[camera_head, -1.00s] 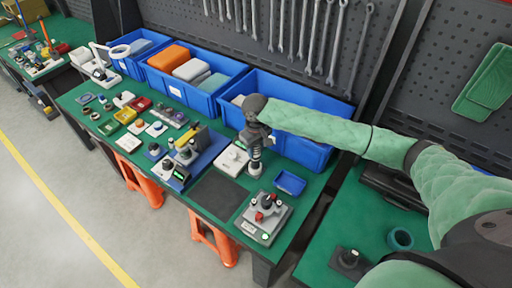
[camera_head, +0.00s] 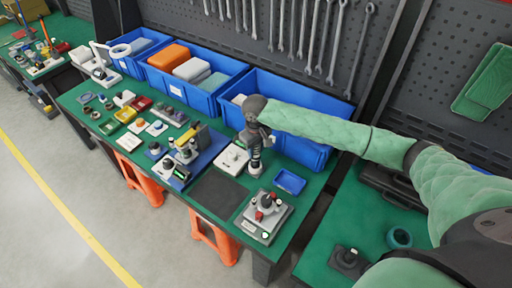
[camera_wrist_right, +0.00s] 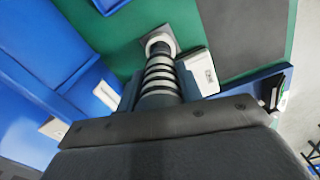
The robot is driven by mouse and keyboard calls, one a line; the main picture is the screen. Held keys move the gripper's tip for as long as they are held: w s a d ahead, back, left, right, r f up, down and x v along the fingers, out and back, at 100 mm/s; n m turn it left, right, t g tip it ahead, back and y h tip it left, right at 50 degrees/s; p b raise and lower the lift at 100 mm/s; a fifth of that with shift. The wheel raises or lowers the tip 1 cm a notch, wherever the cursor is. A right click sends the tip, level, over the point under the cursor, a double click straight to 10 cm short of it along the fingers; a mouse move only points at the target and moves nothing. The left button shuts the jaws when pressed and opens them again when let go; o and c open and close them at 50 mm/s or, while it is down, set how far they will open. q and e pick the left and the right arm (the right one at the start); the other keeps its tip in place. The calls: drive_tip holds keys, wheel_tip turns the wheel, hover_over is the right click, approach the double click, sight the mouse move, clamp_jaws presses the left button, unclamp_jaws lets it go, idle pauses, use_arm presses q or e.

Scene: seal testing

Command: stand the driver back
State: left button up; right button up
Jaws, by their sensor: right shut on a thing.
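My right gripper (camera_head: 254,137) reaches over the table from the right and points down. In the right wrist view it is shut on the driver (camera_wrist_right: 160,78), a dark cylinder with pale ribs. The driver's far end meets or lies in front of a pale ring on a small grey square base (camera_wrist_right: 168,42); whether it is seated there I cannot tell. In the head view the driver (camera_head: 256,160) is small and looks upright below the gripper. My left gripper is not in view.
A white box (camera_head: 234,157) stands close left of the driver, and a small blue tray (camera_head: 289,182) close right. A grey device with red knobs (camera_head: 265,216) is in front. Blue bins (camera_head: 300,150) line the back. A dark mat (camera_head: 217,193) is bare.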

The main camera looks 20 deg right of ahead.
drive_tip(key=shift+f+p, duration=0.35)
drive_tip(key=shift+f, duration=0.6)
idle(0.8)
drive_tip(key=shift+f+p, duration=0.15)
drive_tip(key=shift+p, duration=0.3)
idle(1.3)
drive_tip(key=o, duration=1.1)
drive_tip(key=shift+o, duration=0.2)
wheel_tip(320, 180, up, 4)
drive_tip(key=p, duration=0.3)
drive_tip(key=shift+f, duration=0.25)
wheel_tip(320, 180, up, 2)
drive_tip(key=shift+r, duration=1.75)
